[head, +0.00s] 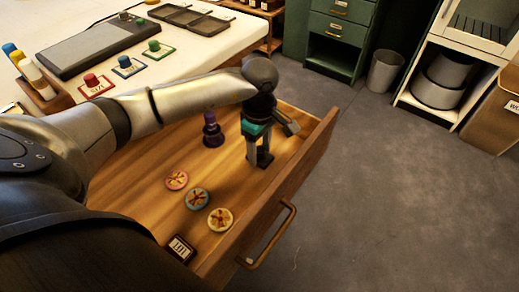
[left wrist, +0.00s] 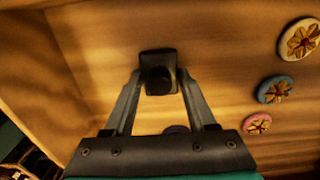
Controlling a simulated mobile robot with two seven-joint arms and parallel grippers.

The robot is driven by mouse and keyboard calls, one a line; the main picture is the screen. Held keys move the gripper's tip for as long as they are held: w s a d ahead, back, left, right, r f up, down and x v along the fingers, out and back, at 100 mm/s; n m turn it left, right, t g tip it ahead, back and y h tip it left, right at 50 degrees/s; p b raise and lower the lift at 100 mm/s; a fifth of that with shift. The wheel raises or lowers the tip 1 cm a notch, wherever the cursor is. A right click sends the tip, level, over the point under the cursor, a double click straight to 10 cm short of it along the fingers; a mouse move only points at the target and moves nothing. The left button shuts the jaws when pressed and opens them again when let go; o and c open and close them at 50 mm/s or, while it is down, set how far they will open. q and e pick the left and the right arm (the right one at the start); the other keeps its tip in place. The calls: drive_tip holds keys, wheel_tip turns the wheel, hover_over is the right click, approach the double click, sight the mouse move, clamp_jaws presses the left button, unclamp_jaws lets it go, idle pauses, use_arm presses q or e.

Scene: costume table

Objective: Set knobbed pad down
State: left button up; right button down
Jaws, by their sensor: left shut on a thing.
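My left gripper (head: 260,160) reaches down into the open wooden drawer (head: 135,190), near its front right wall. In the left wrist view, my left gripper (left wrist: 158,82) is shut on a small dark, square-looking thing, the knobbed pad (left wrist: 157,60). The fingers hide part of it, and I cannot tell whether it touches the drawer floor. A purple knobbed piece (head: 211,130) stands upright in the drawer, left of the gripper. My right gripper is not in view.
Three patterned round discs, pink (head: 176,180), blue (head: 197,198) and cream (head: 220,220), lie in the drawer. A small "1911" plate (head: 181,248) is near its front. Red (head: 95,86), blue (head: 128,66) and green (head: 157,48) knobbed pieces stand on the white table (head: 195,60).

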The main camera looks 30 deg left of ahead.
sight(260, 149)
use_arm(q)
drive_tip(key=shift+f, duration=0.1)
drive_tip(key=o, duration=1.3)
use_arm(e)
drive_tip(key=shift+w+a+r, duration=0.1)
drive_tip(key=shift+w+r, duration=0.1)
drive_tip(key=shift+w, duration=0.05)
use_arm(q)
wheel_tip(260, 149, up, 12)
drive_tip(key=p, duration=0.3)
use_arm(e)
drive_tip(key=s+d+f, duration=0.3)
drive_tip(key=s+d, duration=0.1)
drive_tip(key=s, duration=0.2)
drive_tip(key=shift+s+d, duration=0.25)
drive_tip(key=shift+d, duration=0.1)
